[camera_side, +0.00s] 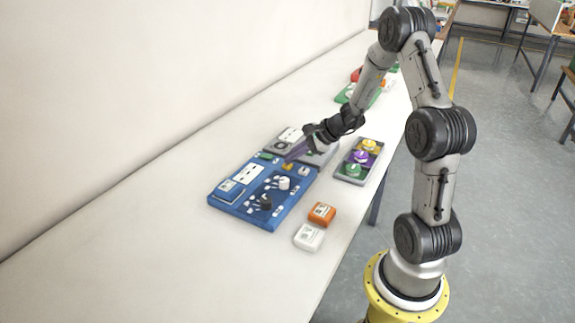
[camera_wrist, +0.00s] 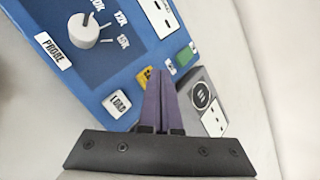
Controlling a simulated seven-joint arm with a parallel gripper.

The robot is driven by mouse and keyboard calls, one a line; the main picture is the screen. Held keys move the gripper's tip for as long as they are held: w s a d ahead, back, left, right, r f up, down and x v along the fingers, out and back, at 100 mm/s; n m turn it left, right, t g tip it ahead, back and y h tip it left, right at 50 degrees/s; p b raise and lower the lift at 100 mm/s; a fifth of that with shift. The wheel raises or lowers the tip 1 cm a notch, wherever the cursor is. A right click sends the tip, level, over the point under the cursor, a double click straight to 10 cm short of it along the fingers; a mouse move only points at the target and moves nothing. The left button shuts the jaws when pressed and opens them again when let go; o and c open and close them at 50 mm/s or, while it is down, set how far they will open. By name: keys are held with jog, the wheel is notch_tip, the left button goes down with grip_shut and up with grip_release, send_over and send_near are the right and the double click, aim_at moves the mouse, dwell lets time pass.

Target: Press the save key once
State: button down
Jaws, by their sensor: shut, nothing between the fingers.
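The blue panel (camera_side: 272,222) lies on the white table and fills the upper left of the wrist view (camera_wrist: 124,82). A yellow key (camera_side: 287,167) is on its right part; in the wrist view the yellow key (camera_wrist: 143,76) is partly hidden behind my fingers, and its label cannot be read. A white key marked LOAD (camera_wrist: 117,103) is beside it. A small green key or display (camera_wrist: 184,56) is on the other side. No readable save label shows. My gripper (camera_wrist: 160,72) is shut and empty, its purple fingers over the yellow key; I cannot tell whether they touch it.
The panel carries a white knob (camera_wrist: 85,32) marked PROBE and a dark knob (camera_side: 265,202). A grey unit (camera_wrist: 199,88) adjoins it. A tray with yellow, purple and green pieces (camera_side: 347,180) stands right. Orange (camera_side: 322,213) and white (camera_side: 308,237) blocks lie in front. The table's left side is clear.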

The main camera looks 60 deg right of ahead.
aim_at(291, 165)
jog(key=shift+f, duration=0.45)
dwell(0.3)
jog(key=shift+r, duration=0.9)
jog(key=shift+r, duration=0.1)
jog(key=shift+r, duration=2.45)
